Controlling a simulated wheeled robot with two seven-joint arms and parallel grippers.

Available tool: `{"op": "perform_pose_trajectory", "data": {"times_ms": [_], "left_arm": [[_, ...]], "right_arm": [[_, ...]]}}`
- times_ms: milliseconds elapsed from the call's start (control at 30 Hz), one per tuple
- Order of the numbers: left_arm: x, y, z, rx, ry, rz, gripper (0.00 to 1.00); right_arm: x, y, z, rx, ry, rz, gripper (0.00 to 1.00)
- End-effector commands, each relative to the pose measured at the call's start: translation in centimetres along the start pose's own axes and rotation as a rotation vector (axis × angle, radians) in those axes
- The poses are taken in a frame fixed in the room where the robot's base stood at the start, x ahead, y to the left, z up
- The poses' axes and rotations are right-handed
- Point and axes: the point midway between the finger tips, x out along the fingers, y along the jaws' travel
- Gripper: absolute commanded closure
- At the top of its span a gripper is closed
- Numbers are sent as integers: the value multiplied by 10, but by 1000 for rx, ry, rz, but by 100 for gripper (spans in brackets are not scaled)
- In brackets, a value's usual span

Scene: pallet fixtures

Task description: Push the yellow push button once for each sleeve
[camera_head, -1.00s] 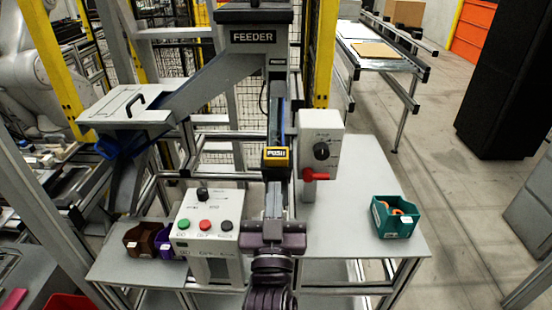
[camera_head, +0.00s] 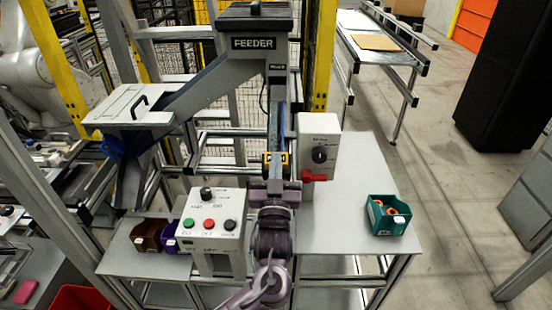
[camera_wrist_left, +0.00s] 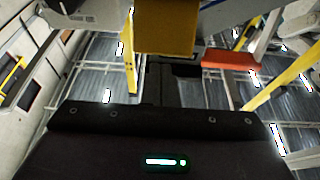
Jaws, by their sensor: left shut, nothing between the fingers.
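The yellow push button (camera_head: 287,159) is on the upright column under the feeder. My left gripper (camera_head: 277,170) is in front of it and covers most of it in the head view, leaving yellow edges visible. In the left wrist view the yellow button block (camera_wrist_left: 165,35) is at the top centre, with the shut, empty fingers (camera_wrist_left: 162,72) just below it in the picture. I cannot tell whether they touch it. Orange ring-like pieces (camera_head: 392,210), possibly the sleeves, lie in a teal bin (camera_head: 381,224). My right gripper is not in view.
A grey box with a black knob and red lever (camera_head: 319,150) stands close right of the button. A control box with green, red and black buttons (camera_head: 211,235) stands left of my arm. Brown (camera_head: 148,236) and purple bins stand farther left. The table's right part is mostly clear.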

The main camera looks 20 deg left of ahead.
Motion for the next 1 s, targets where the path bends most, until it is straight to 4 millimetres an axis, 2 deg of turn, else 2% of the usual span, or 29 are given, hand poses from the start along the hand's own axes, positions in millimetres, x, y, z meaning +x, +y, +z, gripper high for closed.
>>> {"op": "perform_pose_trajectory", "data": {"times_ms": [467, 800, 1000], "left_arm": [[1, 0, 7, -1, 2, 0, 100], [10, 0, 52, 0, 0, -2, 100], [14, 0, 58, 1, -2, -1, 100]], "right_arm": [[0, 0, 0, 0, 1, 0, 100], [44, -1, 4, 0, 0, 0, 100], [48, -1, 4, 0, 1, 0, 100]]}}
